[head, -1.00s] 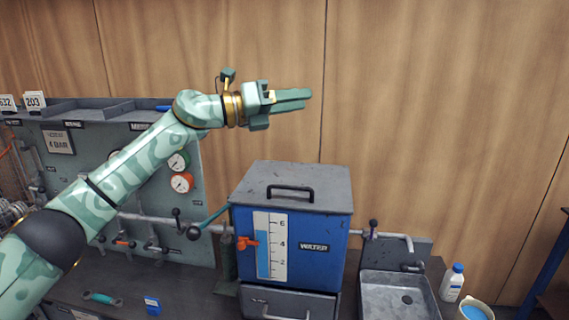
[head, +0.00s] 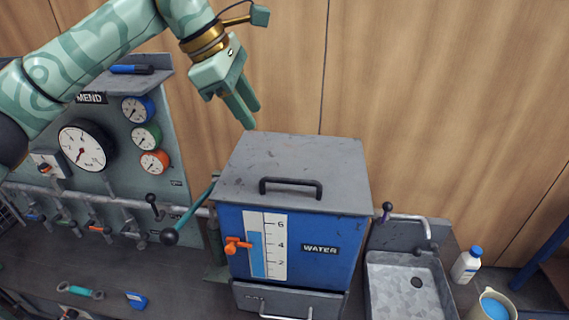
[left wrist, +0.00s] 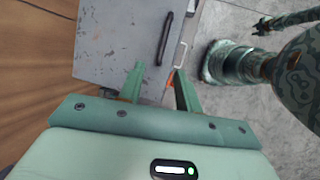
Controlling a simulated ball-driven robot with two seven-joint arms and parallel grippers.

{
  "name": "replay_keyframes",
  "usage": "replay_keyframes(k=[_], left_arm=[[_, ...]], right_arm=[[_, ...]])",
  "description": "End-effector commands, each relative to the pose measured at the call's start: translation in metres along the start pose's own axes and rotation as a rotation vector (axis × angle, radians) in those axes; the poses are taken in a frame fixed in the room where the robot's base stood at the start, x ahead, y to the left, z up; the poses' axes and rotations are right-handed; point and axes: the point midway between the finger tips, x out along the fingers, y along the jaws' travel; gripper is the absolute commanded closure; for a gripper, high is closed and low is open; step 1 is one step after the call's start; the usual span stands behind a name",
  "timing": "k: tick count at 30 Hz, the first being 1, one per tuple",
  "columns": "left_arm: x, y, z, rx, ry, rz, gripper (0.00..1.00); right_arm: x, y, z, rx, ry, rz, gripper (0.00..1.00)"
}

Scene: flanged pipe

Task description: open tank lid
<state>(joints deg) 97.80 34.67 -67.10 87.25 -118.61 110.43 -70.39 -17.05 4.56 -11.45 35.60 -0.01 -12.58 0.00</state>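The blue water tank (head: 330,245) stands on the bench with its grey lid (head: 310,160) shut. A black handle (head: 291,187) is fixed on the lid near its front edge. My left gripper (head: 248,113) is above the lid's back left corner, pointing down, and is empty. In the left wrist view its two fingers (left wrist: 157,85) stand apart, with the lid (left wrist: 115,45) and the handle (left wrist: 165,38) beyond them. The gripper does not touch the handle.
A gauge panel (head: 110,150) with pipes and valves is on the left. A lever with a black knob (head: 169,236) sticks out left of the tank. A sink (head: 408,285), a white bottle (head: 467,265) and a cup (head: 491,306) are on the right. A wooden wall stands behind.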

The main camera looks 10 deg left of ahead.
Motion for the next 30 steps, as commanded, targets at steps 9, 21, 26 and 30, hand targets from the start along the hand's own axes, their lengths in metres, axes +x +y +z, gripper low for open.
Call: replay_keyframes(k=[9, 21, 26, 30], left_arm=[[0.031, -0.006, -0.001, 0.041, 0.004, -0.028, 0.66], [0.128, -0.008, -0.001, 0.037, 0.001, -0.027, 0.66], [0.152, -0.008, -0.001, 0.038, 0.002, -0.025, 0.66], [0.161, -0.008, -0.001, 0.038, 0.002, -0.023, 0.66]], right_arm=[[0.003, -0.003, 0.010, -0.001, -0.016, -0.004, 0.64], [0.009, -0.001, 0.004, -0.001, -0.007, -0.002, 0.64], [0.010, -0.001, 0.005, -0.001, -0.008, -0.002, 0.64], [0.010, -0.001, 0.005, 0.000, -0.007, -0.002, 0.64]])
